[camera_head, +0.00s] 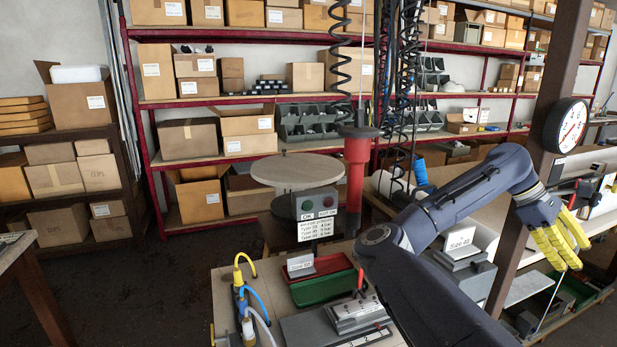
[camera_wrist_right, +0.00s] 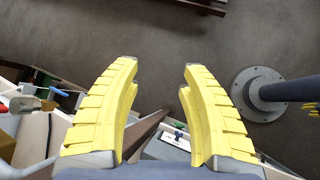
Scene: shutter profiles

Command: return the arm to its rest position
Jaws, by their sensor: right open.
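My right arm (camera_head: 440,225) rises from the bottom of the head view and bends out to the right. My right gripper (camera_head: 562,245) hangs at the right with its yellow ribbed fingers pointing down and right, beside a brown post. In the right wrist view the two fingers of the right gripper (camera_wrist_right: 160,72) stand wide apart with nothing between them. They are above the floor, clear of the table things. My left gripper does not show in the head view; a small yellow piece at the right edge of the wrist view is too cut off to identify.
A brown post (camera_head: 515,230) with a round gauge (camera_head: 566,126) stands close to the right gripper. The workbench holds a green bin (camera_head: 322,288), a metal fixture (camera_head: 357,313) and a button box (camera_head: 316,205). A red hanging tool (camera_head: 356,170) is left of my arm. Floor at left is free.

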